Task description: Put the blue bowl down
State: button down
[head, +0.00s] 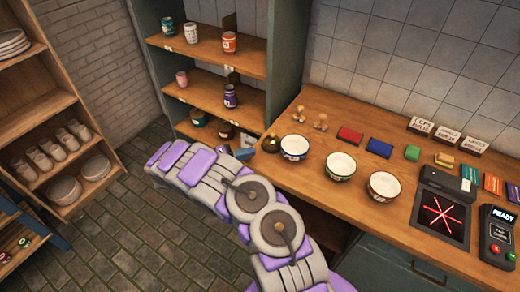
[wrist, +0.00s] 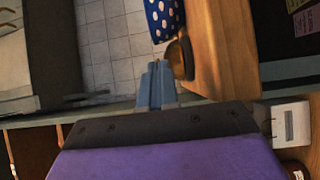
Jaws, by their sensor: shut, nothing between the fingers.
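The blue bowl (head: 294,148), white inside with a blue outside, stands upright on the wooden counter near its left end. In the wrist view, its blue side with white dots (wrist: 163,18) shows at the top edge. My gripper (head: 268,147) is just left of the bowl, apart from it, at the counter's left edge. In the wrist view its blue-grey fingers (wrist: 157,84) are together with nothing between them. A green-patterned bowl (head: 340,167) and a red-patterned bowl (head: 384,187) stand in a row to the right of the blue bowl.
A small brown-gold round thing (wrist: 180,58) sits at the counter edge near my fingers. Coloured blocks (head: 379,147), wooden stamps (head: 320,121) and a dark screen panel (head: 442,215) are on the counter. Shelves with cups (head: 230,42) stand behind; a dish rack is left. The floor is clear.

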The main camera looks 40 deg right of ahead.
jog(key=b+x, duration=0.1)
jog(key=x, duration=0.8)
jog(key=shift+d+b, duration=0.1)
jog(key=shift+b, duration=0.25)
jog(key=shift+s, duration=0.1)
jog(key=shift+s, duration=0.25)
jog(key=s+d, duration=0.1)
jog(key=s+b, duration=0.1)
jog(key=s, duration=0.1)
jog(key=shift+d, duration=0.4)
jog(key=shift+w+d+f, duration=0.1)
jog(key=shift+w+d, duration=0.1)
jog(key=shift+d, duration=0.15)
jog(key=shift+a, duration=0.4)
jog(key=b+v, duration=0.1)
jog(key=v, duration=0.8)
jog(key=shift+w+a, duration=0.15)
jog(key=shift+a, duration=0.1)
jog(key=c, duration=1.8)
grip_release()
jog(key=shift+c, duration=0.2)
